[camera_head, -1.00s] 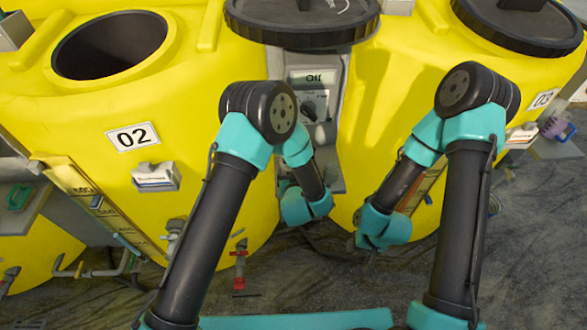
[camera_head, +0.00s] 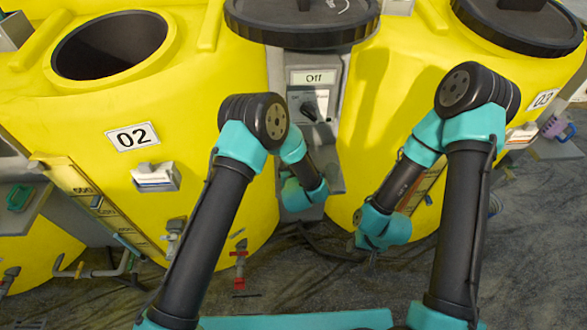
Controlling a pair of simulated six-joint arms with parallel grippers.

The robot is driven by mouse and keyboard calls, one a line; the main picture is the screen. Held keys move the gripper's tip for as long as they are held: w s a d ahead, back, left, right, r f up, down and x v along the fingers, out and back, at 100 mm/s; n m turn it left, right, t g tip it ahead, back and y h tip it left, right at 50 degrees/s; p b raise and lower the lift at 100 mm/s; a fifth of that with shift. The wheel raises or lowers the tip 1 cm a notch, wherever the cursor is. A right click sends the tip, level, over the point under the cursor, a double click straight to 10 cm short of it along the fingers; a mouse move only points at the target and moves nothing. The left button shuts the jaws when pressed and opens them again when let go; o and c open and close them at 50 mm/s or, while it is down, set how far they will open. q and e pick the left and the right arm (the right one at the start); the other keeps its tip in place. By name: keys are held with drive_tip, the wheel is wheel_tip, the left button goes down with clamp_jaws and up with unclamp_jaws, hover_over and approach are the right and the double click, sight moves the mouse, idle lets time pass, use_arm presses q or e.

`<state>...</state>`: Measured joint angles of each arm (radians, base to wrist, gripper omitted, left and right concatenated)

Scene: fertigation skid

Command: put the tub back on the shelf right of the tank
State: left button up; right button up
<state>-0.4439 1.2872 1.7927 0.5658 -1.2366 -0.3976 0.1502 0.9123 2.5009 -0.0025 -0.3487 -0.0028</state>
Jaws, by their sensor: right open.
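A small purple object with a pale part (camera_head: 553,127), possibly the tub, is at the far right edge beside tank 03 (camera_head: 400,110). A grey shelf-like surface (camera_head: 556,149) shows just below it. Tank 02 (camera_head: 215,100) is the yellow one with its top opening uncovered. My right gripper (camera_head: 372,242) hangs at the end of the right arm, low in front of tank 03. It is open; its fingers barely show and I see nothing in it. My left arm ends low between the tanks, and its gripper fingers do not show.
A grey shelf (camera_head: 28,218) with a green item (camera_head: 18,198) is at the left. Pipes and a red valve (camera_head: 239,262) stick out low. Bare floor lies in front.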

use_arm(q)
drive_tip(key=shift+f, duration=0.35)
drive_tip(key=shift+f, duration=0.2)
drive_tip(key=o, duration=0.9)
drive_tip(key=shift+o, duration=0.2)
drive_tip(key=shift+r, duration=0.1)
drive_tip(key=shift+r, duration=0.15)
drive_tip(key=v, duration=1.2)
